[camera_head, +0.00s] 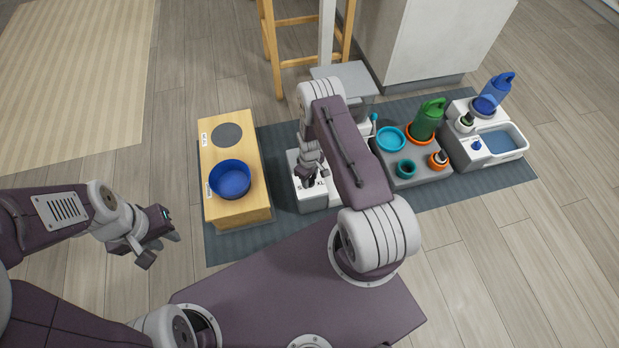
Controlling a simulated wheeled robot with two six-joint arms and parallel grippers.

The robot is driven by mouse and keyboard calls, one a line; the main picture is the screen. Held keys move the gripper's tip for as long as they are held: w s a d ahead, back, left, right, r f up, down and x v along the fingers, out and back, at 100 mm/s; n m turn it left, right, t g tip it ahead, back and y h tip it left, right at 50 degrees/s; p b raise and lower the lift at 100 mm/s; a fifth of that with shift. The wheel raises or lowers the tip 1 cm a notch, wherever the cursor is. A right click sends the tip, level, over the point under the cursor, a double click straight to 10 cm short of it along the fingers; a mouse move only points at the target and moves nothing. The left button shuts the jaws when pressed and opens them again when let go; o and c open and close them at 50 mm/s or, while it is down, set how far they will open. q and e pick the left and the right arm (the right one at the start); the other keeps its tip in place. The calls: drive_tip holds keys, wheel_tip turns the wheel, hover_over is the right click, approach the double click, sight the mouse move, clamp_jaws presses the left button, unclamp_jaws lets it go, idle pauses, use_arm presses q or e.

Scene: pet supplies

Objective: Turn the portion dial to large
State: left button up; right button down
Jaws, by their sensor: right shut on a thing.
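A white feeder (314,204) stands on the dark mat, mostly hidden under my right arm. Its front part carries dark size letters, with S on the left and XL on the right. My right gripper (309,181) points down onto this part, between the letters, and is shut on the portion dial. The dial is hidden by the fingers, so I cannot tell which size it points at. My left gripper (161,249) is open and empty above the floor, left of the mat and well apart from the feeder.
A wooden stand (240,125) with a blue bowl (231,179) is just left of the feeder. To the right, a grey tray (399,171) holds a green bottle (426,121) and teal and orange cups. A white unit (500,152) with a blue bottle (496,90) stands farther right.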

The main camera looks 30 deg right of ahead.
sight(310, 179)
drive_tip(key=shift+n, duration=0.3)
idle(0.4)
drive_tip(key=c, duration=0.9)
unclamp_jaws()
wheel_tip(310, 179, up, 8)
drive_tip(key=p, duration=0.5)
drive_tip(key=shift+r, duration=0.25)
drive_tip(key=shift+r+p, duration=0.3)
drive_tip(key=shift+p, duration=0.05)
